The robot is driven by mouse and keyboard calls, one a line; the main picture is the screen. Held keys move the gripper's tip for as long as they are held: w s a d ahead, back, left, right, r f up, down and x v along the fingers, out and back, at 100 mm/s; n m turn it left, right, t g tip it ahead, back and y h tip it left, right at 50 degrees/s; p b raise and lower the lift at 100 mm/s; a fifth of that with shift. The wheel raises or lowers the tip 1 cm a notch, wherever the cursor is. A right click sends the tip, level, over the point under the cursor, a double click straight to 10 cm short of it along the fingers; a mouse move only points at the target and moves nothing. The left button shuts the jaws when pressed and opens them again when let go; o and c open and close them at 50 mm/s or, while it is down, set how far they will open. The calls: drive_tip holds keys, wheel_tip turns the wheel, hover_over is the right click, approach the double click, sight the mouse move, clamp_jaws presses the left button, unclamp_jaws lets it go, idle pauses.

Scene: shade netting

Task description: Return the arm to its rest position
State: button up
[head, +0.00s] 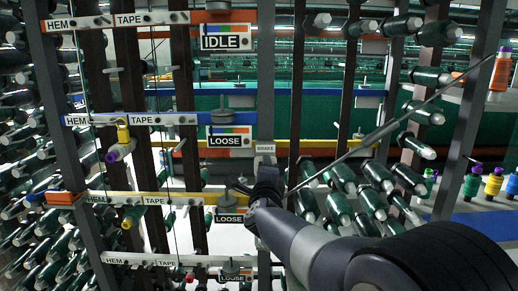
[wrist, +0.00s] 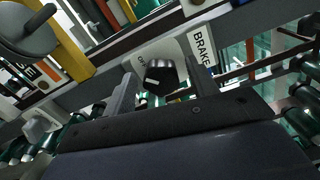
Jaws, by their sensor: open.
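My arm reaches from the lower right of the head view to a post in the middle. My gripper (head: 265,172) is at that post, just below a small plate marked BRAKE (head: 265,148). In the wrist view, my gripper (wrist: 162,84) is open, with a finger on each side of a black knob (wrist: 158,72) that has a white mark. Gaps show between the knob and both fingers. The knob sits on the white BRAKE plate (wrist: 201,48), whose other lettering is partly hidden. The knob is hidden in the head view.
Rails with HEM and TAPE labels cross the left, with an IDLE sign (head: 227,37) and LOOSE signs (head: 231,137) beside them. Racks of green bobbins stand on both sides. A thin slanted rod (head: 420,105) crosses right of my gripper. Coloured cones (head: 471,183) stand at right.

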drive_tip(key=shift+m, duration=1.2)
drive_tip(key=shift+s, duration=0.1)
